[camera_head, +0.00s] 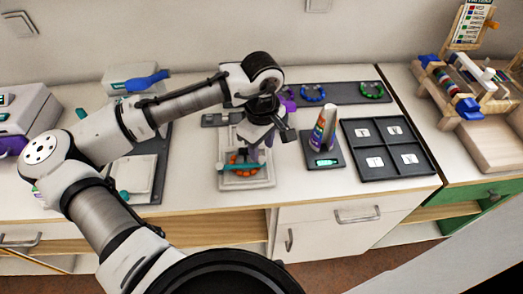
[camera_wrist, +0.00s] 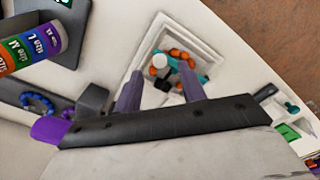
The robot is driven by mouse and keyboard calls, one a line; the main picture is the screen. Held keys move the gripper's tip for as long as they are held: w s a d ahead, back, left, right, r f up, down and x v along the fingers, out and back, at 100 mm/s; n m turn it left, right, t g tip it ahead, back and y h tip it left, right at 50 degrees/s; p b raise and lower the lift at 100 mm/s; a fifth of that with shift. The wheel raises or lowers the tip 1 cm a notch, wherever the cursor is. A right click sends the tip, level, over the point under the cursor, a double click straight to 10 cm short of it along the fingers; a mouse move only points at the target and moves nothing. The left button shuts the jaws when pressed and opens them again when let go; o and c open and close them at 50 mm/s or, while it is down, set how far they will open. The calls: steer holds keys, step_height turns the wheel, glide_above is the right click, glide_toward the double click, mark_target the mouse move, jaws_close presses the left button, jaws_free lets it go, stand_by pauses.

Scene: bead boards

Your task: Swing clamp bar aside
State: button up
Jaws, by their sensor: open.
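The bead board (camera_head: 262,184) is a pale square frame on the counter with orange beads (camera_head: 252,171) in it. A teal clamp bar (camera_head: 233,167) lies across the beads in the head view, partly hidden by my gripper. In the wrist view the board (camera_wrist: 203,46) shows orange beads (camera_wrist: 180,54), a teal part (camera_wrist: 171,66), a white knob (camera_wrist: 159,61) and a small black part. My gripper (camera_wrist: 160,86) is open above the board, its two purple fingers apart with nothing held between them. Whether a fingertip touches the bar cannot be told.
A striped size cone (camera_head: 322,130) stands on a dark base right of the board. A dark tray with labelled white squares (camera_head: 360,150) lies farther right. Blue and green bead rings (camera_head: 313,92) lie on a dark strip behind. A wooden bead rack (camera_head: 461,82) is at far right.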

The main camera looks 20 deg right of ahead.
mark_target(262, 158)
steer(key=shift+f, duration=1.7)
jaws_close()
